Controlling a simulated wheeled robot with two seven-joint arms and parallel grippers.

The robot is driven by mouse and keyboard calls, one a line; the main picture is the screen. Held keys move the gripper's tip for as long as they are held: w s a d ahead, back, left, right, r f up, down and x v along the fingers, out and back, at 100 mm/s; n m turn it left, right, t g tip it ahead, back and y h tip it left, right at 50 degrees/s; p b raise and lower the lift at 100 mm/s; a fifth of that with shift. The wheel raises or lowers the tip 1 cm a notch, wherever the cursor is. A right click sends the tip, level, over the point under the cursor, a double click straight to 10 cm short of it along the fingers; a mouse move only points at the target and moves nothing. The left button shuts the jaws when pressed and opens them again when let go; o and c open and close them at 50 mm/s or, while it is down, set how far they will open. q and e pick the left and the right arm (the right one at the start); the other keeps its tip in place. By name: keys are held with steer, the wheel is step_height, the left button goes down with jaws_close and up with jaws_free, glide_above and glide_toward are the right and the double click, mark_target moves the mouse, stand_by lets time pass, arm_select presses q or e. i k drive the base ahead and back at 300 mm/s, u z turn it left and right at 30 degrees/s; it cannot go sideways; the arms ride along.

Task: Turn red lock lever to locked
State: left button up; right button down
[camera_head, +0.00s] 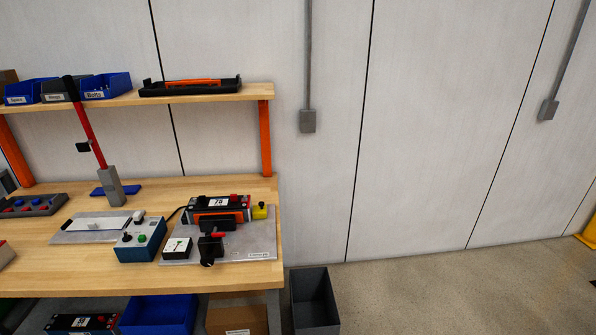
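Two red lever-like parts show in the head view. A small red lever (219,236) sits by a black clamp-like block (209,248) at the front of a grey plate (262,249) on the bench. A tall red bar (90,133) with a black top leans up and left from a grey upright block (111,186). I cannot tell which is the lock lever, or whether either is locked. A black module with orange and red parts (217,203) stands on the plate behind the small lever. Neither of my grippers is in view.
The wooden bench (150,276) also holds a blue control box (139,240), a white gauge (177,248) and a yellow button box (260,211). A shelf (205,96) with bins (106,86) runs above.

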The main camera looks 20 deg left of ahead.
mark_target(209, 236)
steer(key=z, duration=1.6)
steer(key=k, duration=0.9)
steer(key=u, duration=1.8)
steer(key=i, duration=0.5)
